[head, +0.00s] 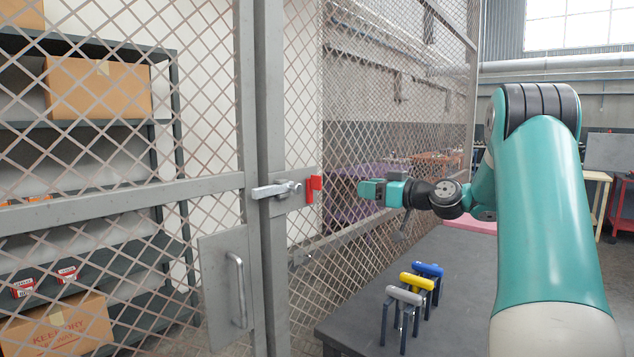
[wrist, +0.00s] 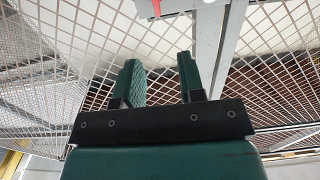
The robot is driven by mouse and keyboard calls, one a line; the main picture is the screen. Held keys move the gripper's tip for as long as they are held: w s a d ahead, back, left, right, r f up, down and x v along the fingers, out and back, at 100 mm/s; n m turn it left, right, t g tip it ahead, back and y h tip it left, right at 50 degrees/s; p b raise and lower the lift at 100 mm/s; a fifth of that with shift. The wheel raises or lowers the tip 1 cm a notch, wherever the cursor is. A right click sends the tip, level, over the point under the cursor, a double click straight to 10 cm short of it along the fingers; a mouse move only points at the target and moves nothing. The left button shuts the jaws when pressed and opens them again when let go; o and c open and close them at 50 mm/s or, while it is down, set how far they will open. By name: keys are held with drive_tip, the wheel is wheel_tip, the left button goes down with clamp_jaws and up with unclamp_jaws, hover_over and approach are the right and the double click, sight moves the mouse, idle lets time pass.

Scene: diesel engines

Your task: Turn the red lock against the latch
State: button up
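The red lock (head: 314,187) is a small red piece on the post of the mesh cage, just right of the latch. The grey latch (head: 272,191) is a lever lying about level across the gap between door and post. My gripper (head: 366,188) is to the right of the red lock at about the same height in the head view, apart from it. In the wrist view my gripper (wrist: 157,62) shows two green fingers spread apart with nothing between them. Part of the red lock (wrist: 157,9) shows at the top edge there, beyond the fingertips.
The cage door has a plate with a pull handle (head: 238,290). A dark table (head: 450,300) stands below my arm, holding blue, yellow and grey-handled tools (head: 404,296). Behind the mesh are shelves with cardboard boxes (head: 97,88). The space between gripper and lock looks clear.

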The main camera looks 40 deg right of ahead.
sight(321, 178)
drive_tip(key=p+x, duration=0.3)
drive_tip(key=x, duration=0.2)
drive_tip(key=p+x, duration=0.3)
drive_tip(key=x, duration=0.2)
drive_tip(key=p+x, duration=0.2)
drive_tip(key=x, duration=0.4)
drive_tip(key=shift+w+d+r+p, duration=0.1)
drive_tip(key=shift+d+r+p, duration=0.1)
drive_tip(key=shift+r+p, duration=0.15)
drive_tip(key=shift+w+a+f, duration=0.1)
drive_tip(key=shift+w+f, duration=0.1)
drive_tip(key=shift+w, duration=0.3)
clamp_jaws()
